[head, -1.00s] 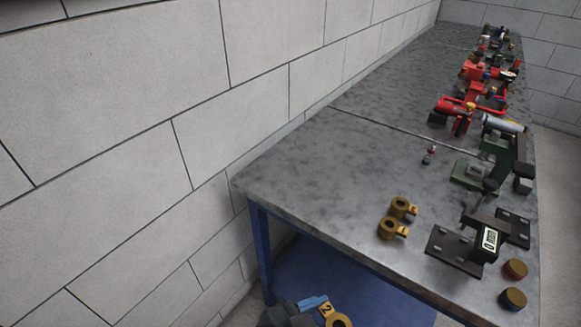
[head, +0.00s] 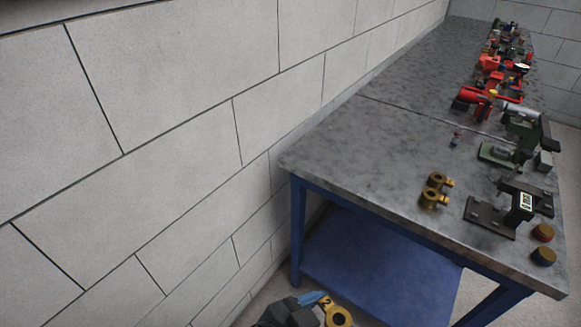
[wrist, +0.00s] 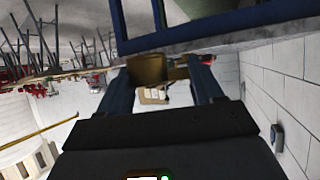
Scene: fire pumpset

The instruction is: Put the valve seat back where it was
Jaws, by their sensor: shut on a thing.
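My gripper (head: 318,303) is at the bottom edge of the head view, left of the near end of the workbench. It is shut on a brass ring-shaped piece (head: 340,317), which looks like the valve seat; the view's edge cuts it off. In the wrist view the brass piece (wrist: 148,70) sits between the two dark blue fingers of my gripper (wrist: 165,68). It is held clear of the bench. Two similar brass pieces, one (head: 440,181) behind the other (head: 432,200), stand on the grey benchtop (head: 370,150).
A green fixture (head: 497,153) and red pump parts (head: 475,98) stand farther back. The benchtop's left side is clear. A block wall (head: 150,180) runs along the left.

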